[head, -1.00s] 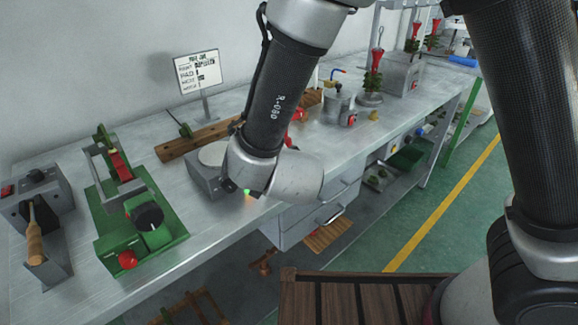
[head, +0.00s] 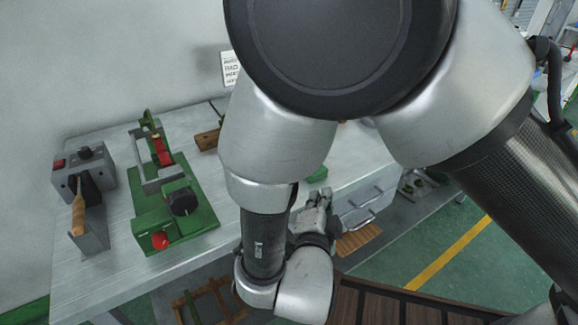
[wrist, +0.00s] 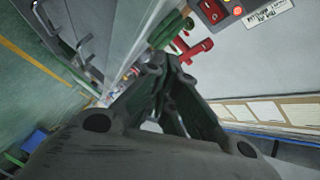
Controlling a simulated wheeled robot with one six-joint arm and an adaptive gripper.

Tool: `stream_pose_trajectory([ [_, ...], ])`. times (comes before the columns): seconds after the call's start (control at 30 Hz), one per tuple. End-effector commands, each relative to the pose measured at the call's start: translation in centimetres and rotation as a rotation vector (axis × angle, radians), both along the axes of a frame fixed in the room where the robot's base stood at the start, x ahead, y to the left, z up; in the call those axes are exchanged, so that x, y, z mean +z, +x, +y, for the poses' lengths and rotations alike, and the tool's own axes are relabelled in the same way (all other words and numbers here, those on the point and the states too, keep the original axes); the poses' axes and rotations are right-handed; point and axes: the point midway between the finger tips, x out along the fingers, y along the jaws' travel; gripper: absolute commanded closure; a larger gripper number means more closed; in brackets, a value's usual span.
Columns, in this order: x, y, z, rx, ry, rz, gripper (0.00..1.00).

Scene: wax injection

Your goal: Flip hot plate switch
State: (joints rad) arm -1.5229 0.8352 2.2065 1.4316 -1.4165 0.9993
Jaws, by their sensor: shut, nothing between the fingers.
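My gripper (head: 318,200) is shut and empty in front of the bench edge, above the drawers in the head view. Its closed fingers (wrist: 166,66) fill the middle of the wrist view. The grey hot plate with its pale round top cannot be made out now; my arm covers that part of the bench in the head view. Its switch cannot be made out in either view. In the wrist view a red part (wrist: 192,50) shows just beyond the fingertips, and a panel with red and orange round lights (wrist: 225,8) is at the top right.
A green press (head: 178,218) with a red knob and a grey unit with a wooden-handled tool (head: 78,215) stand on the bench (head: 115,270) at left. A sign (head: 230,68) is partly hidden behind my arm. Drawers (head: 362,205) are under the bench.

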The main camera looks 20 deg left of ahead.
Motion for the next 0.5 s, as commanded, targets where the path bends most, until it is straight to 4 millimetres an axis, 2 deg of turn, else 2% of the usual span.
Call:
stream_pose_trajectory([
  [0.5, 0.8, 4.3, 4.9, -0.002, 0.003, 0.001, 1.00],
])
